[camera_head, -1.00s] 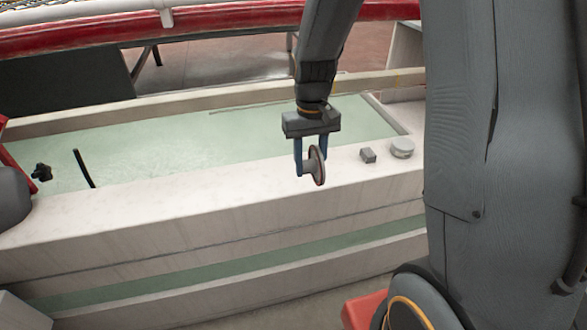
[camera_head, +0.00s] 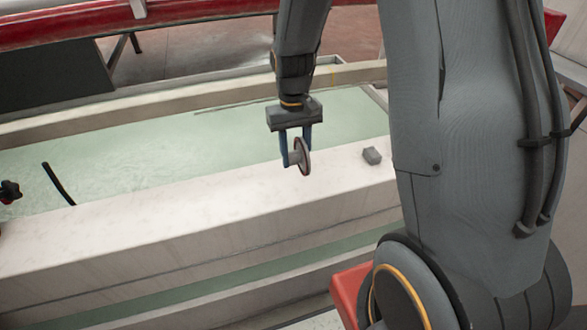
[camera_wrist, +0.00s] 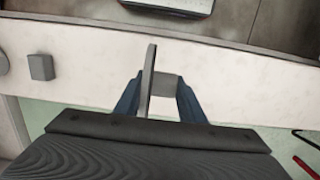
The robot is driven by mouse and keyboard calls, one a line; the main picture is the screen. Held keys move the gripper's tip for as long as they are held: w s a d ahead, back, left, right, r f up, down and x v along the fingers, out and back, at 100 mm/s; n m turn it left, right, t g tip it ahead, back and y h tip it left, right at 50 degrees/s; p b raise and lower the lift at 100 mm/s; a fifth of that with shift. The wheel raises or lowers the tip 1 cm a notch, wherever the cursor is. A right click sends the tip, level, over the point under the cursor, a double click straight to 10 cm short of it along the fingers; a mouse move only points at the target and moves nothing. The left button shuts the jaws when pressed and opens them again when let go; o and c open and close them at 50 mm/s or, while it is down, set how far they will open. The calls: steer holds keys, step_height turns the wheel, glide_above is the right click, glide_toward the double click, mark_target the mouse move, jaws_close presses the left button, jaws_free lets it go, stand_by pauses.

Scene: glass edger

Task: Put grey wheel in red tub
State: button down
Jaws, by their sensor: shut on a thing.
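The grey wheel (camera_head: 304,157), a thin disc with a reddish rim and a hub, is held upright between the blue fingers of my gripper (camera_head: 293,152). The gripper is shut on the hub, above the pale ledge of the long trough. In the wrist view the wheel (camera_wrist: 148,80) shows edge-on between the fingertips (camera_wrist: 158,97). A red box-like thing, likely the red tub (camera_head: 347,291), shows low in the head view. It is mostly hidden behind my own body, and its inside cannot be seen.
A small grey block (camera_head: 372,156) sits on the ledge (camera_head: 200,205) right of the gripper; it also shows in the wrist view (camera_wrist: 41,67). The trough (camera_head: 130,150) has a pale green inside. The middle ledge is clear.

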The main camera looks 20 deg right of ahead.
steer(key=shift+f, duration=2.65)
steer(key=shift+f, duration=0.1)
steer(key=c, duration=1.2)
jaws_free()
steer(key=shift+o, duration=0.2)
